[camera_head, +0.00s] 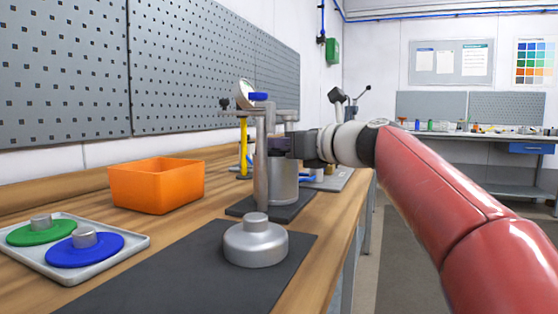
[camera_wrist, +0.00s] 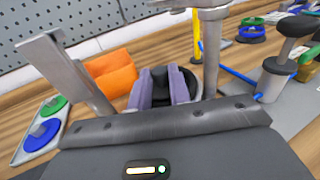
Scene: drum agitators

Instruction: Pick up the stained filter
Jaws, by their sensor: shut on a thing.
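My gripper (camera_wrist: 160,88) is shut on a dark upright piece (camera_wrist: 160,74), which sits between its two purple-grey pads. A dark round rim (camera_wrist: 190,80) shows just behind the pads. No stain is visible on the dark piece, so I cannot tell whether it is the stained filter. In the head view my gripper (camera_head: 277,145) is at the metal stand, just above the grey cylindrical vessel (camera_head: 284,186). The held piece is mostly hidden there.
A metal post (camera_head: 262,165) stands close to my gripper. An orange bin (camera_head: 157,187) and a tray (camera_head: 137,244) with green (camera_head: 40,231) and blue (camera_head: 85,249) discs lie left. A metal lid-like piece (camera_head: 255,243) sits on the dark mat (camera_head: 170,275), whose near part is clear.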

